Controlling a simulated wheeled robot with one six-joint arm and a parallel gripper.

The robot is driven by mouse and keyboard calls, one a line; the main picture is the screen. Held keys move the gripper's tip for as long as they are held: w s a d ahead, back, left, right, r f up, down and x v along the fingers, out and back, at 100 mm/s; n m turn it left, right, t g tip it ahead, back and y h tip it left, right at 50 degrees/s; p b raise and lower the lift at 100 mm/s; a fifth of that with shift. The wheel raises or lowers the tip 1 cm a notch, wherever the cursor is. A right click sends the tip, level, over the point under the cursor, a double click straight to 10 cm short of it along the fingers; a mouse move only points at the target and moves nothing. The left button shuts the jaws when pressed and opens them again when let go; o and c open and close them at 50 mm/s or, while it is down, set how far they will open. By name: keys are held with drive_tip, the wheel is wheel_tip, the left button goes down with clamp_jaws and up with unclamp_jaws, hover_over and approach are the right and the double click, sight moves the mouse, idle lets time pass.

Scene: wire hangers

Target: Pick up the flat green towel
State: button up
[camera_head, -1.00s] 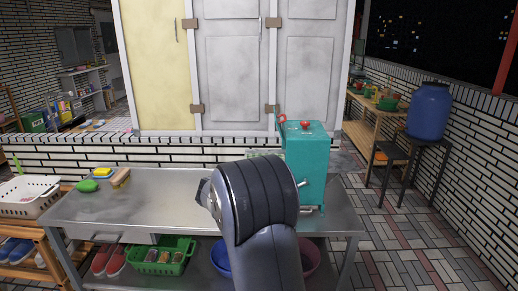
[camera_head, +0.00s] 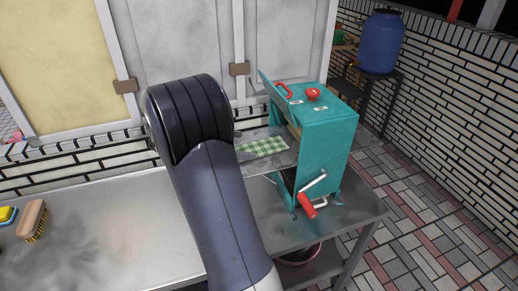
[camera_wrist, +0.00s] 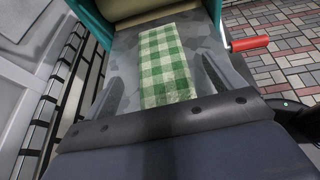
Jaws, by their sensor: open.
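The flat green towel is a green-and-white checked strip (camera_head: 262,148), lying on the grey tray at the left side of a teal box-shaped machine (camera_head: 325,150). In the wrist view the towel (camera_wrist: 166,68) runs lengthwise up the middle, from near my wrist toward the machine's opening. My gripper (camera_wrist: 162,72) is open, with one dark finger on each side of the towel and nothing held. How far the fingers are above the tray I cannot tell. In the head view my arm hides the gripper.
The machine has a red-handled crank (camera_head: 308,207) at its front. It stands on a metal table (camera_head: 95,230), bare in the middle. A brush (camera_head: 32,218) lies at the left. Cabinet doors (camera_head: 190,45) stand behind. A blue barrel (camera_head: 378,42) is at the back right.

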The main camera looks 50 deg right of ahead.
sight(260, 146)
drive_tip(key=shift+w+d, duration=0.15)
drive_tip(key=shift+d, duration=0.05)
drive_tip(key=x, duration=0.5)
drive_tip(key=shift+a+f, duration=0.15)
drive_tip(key=shift+a, duration=0.05)
drive_tip(key=shift+c, duration=0.4)
drive_tip(key=c, duration=1)
drive_tip(key=shift+c, duration=0.2)
